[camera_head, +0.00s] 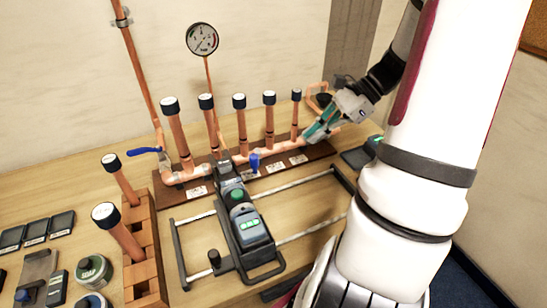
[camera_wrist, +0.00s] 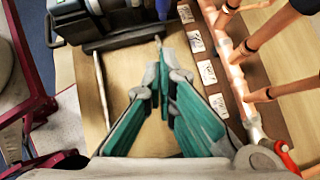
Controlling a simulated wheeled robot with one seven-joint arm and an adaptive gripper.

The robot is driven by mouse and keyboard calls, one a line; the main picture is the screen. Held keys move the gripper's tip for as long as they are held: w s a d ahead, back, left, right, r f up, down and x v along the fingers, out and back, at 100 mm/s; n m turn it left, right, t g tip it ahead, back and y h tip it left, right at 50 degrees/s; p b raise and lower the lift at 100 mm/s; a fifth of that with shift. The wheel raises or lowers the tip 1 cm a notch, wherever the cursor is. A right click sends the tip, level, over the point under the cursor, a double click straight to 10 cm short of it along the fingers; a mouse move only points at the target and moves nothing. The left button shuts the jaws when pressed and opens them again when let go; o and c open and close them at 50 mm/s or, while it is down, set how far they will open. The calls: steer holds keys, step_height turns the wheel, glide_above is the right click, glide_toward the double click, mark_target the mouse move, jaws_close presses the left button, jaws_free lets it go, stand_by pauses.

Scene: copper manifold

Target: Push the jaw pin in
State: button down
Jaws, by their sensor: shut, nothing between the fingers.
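A press tool (camera_head: 245,222) with a dark body, green button and lit green display lies on a rail carriage, its jaw end (camera_head: 228,172) towards the manifold. A blue-headed piece (camera_head: 254,163), possibly the jaw pin, stands just right of the jaw end. It also shows at the top edge of the wrist view (camera_wrist: 163,8). How far any pin sits in the jaw cannot be told. My gripper (camera_head: 309,140) has teal fingers and is at the manifold's right end, apart from the tool. In the wrist view my gripper (camera_wrist: 164,62) is shut and empty.
The copper manifold (camera_head: 218,165) with several black-capped upright pipes runs along the back on a brown board. Two metal rails (camera_head: 308,233) cross the bench right of the tool. A wooden rack (camera_head: 146,262) with capped pipes stands left. Bare bench lies between the rails.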

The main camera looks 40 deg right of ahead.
steer(key=w+a+r+p+x, duration=0.1)
steer(key=r+x, duration=0.1)
steer(key=x, duration=0.9)
steer(key=shift+w+a+f, duration=0.15)
steer(key=shift+a+f, duration=0.15)
steer(key=shift+a, duration=0.3)
steer(key=a, duration=0.3)
steer(key=shift+w, duration=0.4)
steer(key=shift+d, duration=0.2)
